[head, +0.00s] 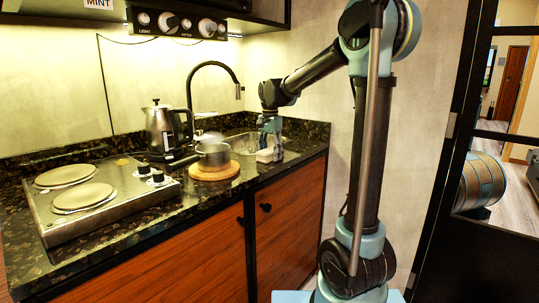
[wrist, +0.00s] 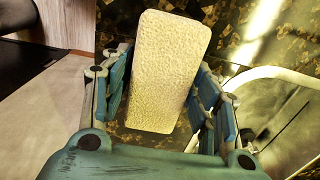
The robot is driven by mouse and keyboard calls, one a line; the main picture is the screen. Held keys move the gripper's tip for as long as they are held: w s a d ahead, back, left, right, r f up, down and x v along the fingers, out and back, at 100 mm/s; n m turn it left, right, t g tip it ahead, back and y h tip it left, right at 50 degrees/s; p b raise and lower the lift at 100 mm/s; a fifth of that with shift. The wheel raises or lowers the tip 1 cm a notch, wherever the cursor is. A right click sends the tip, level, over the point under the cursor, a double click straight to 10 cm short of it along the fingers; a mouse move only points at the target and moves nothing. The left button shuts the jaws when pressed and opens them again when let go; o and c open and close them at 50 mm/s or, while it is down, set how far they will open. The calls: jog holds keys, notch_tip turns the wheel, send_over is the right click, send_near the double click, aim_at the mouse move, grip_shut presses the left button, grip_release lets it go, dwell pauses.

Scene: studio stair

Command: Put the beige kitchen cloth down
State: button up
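The beige kitchen cloth (wrist: 168,70) is a pale, textured, block-like piece with rounded corners. In the wrist view it lies between the two fingers of my gripper (wrist: 165,75), whose blue pads meet its long sides. In the head view my gripper (head: 270,140) points down over the counter near the sink, and the cloth (head: 265,156) shows pale at its fingertips. The cloth is at or just above the counter level; whether it touches the surface cannot be told.
The dark speckled counter (head: 215,205) holds a steel pot (head: 213,155) on a round wooden board (head: 214,172), left of my gripper. A kettle (head: 165,130) stands behind, a hob (head: 100,205) further left. The sink (head: 241,143) and black tap (head: 213,64) are close by.

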aim_at(270, 150)
dwell(0.3)
notch_tip(270, 150, up, 12)
jog(key=shift+r, duration=0.15)
dwell(0.4)
jog(key=s+d+f+n+t, duration=0.1)
jog(key=s+d+f+n, duration=0.1)
jog(key=s+d+f, duration=0.45)
jog(key=s+d+f+n, duration=0.2)
jog(key=s+d+f, duration=0.1)
jog(key=s+d, duration=0.55)
jog(key=s+d+f+n, duration=0.2)
jog(key=s+d+f, duration=0.1)
jog(key=s+f, duration=0.5)
jog(key=s+d+f+n+t, duration=0.1)
jog(key=s+d+f, duration=0.2)
jog(key=s+f, duration=0.5)
notch_tip(270, 150, down, 2)
jog(key=shift+s+f+n, duration=0.2)
jog(key=shift+s+n, duration=0.2)
jog(key=shift+d, duration=0.1)
